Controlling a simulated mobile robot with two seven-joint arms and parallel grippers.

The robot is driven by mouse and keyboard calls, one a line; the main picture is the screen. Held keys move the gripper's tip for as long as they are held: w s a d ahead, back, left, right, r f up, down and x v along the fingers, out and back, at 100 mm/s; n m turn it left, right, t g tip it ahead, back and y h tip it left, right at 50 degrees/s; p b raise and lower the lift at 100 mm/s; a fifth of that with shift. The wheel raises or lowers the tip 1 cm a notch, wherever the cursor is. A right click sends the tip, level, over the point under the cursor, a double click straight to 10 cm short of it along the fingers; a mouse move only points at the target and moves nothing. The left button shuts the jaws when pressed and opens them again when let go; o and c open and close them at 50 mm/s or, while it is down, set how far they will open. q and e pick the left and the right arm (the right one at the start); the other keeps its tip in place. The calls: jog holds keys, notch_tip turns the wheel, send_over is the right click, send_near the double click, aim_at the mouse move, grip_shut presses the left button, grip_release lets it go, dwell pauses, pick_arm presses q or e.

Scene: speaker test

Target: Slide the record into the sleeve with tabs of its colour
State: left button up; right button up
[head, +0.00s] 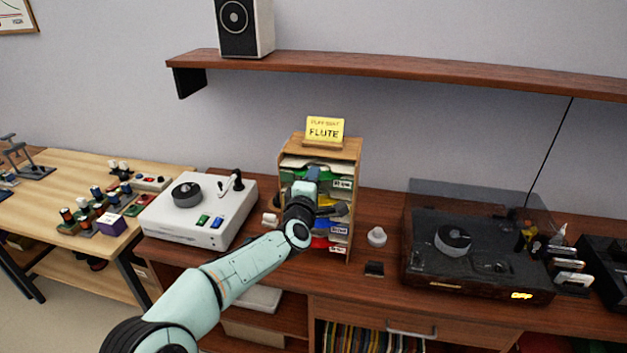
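A wooden rack (357,150) stands on the brown cabinet, with shelves of sleeves stacked one above another. Green (292,165), yellow, blue (339,223) and red (320,242) coloured parts show at its front, beside small white labels. My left gripper (309,182) is at the rack's open front, in front of the middle shelves. My wrist and forearm cover much of the opening. Whether the fingers are open or hold a record is too small and hidden to tell. I cannot make out the record for certain. My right gripper is out of view.
A yellow card reading FLUTE (325,129) stands on the rack. A white player (201,232) is to the left, and a dark turntable (480,278) with a clear lid is to the right. A white knob (376,237) and a small dark block (374,269) stand right of the rack. A shelf (400,69) hangs above.

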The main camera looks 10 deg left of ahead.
pick_arm(q)
jog(key=shift+s, duration=0.1)
jog(key=s+b, duration=0.4)
jog(key=s, duration=0.3)
jog(key=shift+b, duration=0.35)
jog(key=shift+w+a, duration=0.1)
